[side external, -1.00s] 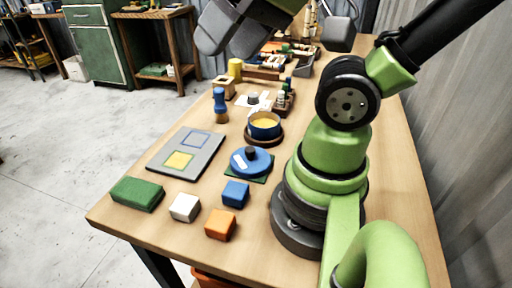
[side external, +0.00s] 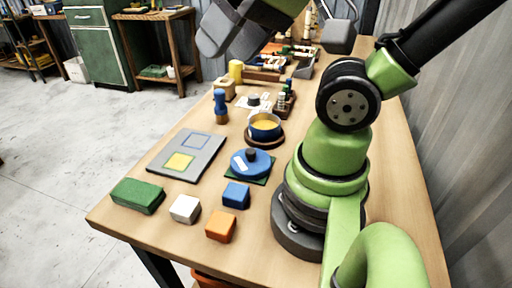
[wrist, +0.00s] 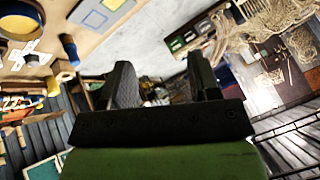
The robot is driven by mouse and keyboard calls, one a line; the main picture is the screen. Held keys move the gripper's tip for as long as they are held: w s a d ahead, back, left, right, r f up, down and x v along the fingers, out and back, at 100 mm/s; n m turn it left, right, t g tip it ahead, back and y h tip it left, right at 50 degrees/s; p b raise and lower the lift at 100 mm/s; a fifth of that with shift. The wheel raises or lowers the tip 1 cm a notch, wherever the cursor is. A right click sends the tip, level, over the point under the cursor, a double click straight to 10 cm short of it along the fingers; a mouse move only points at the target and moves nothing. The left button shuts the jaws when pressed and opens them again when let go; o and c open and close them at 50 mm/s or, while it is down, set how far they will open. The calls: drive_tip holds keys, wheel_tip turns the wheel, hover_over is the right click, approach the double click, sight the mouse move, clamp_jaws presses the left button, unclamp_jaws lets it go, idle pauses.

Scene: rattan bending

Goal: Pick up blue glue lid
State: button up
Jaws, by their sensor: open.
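The blue glue lid (side external: 250,163), a round disc with a dark knob and a white label, lies on a dark green square mat (side external: 262,180) on the workbench. The blue glue pot (side external: 265,127), with yellow inside, stands open on a brown round base just behind the lid. It also seems to show at the upper left of the wrist view (wrist: 20,18). My gripper (side external: 233,42) is high above the far part of the bench, well away from the lid. In the wrist view my gripper (wrist: 162,78) has its two dark fingers apart, with nothing between them.
A grey board (side external: 187,155) with a yellow square lies left of the lid. Green (side external: 138,195), white (side external: 185,208), blue (side external: 236,194) and orange (side external: 221,226) blocks sit in front. A blue-topped peg (side external: 220,105) stands left of the pot. Several tools crowd the far bench.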

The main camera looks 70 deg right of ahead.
drive_tip(key=m+g+h, duration=0.2)
drive_tip(key=m+g, duration=0.3)
drive_tip(key=g, duration=0.2)
hover_over(250, 151)
drive_tip(key=f, duration=1.8)
drive_tip(key=shift+s+a+f, duration=0.1)
drive_tip(key=shift+a+f, duration=0.05)
drive_tip(key=shift+a, duration=0.05)
drive_tip(key=shift+s+d+f, duration=0.15)
drive_tip(key=shift+f, duration=0.55)
drive_tip(key=shift+w+d+f, duration=0.1)
drive_tip(key=shift+f, duration=2.2)
drive_tip(key=shift+w+d+f, duration=0.1)
drive_tip(key=shift+f, duration=2.2)
drive_tip(key=shift+c, duration=0.4)
drive_tip(key=c, duration=0.9)
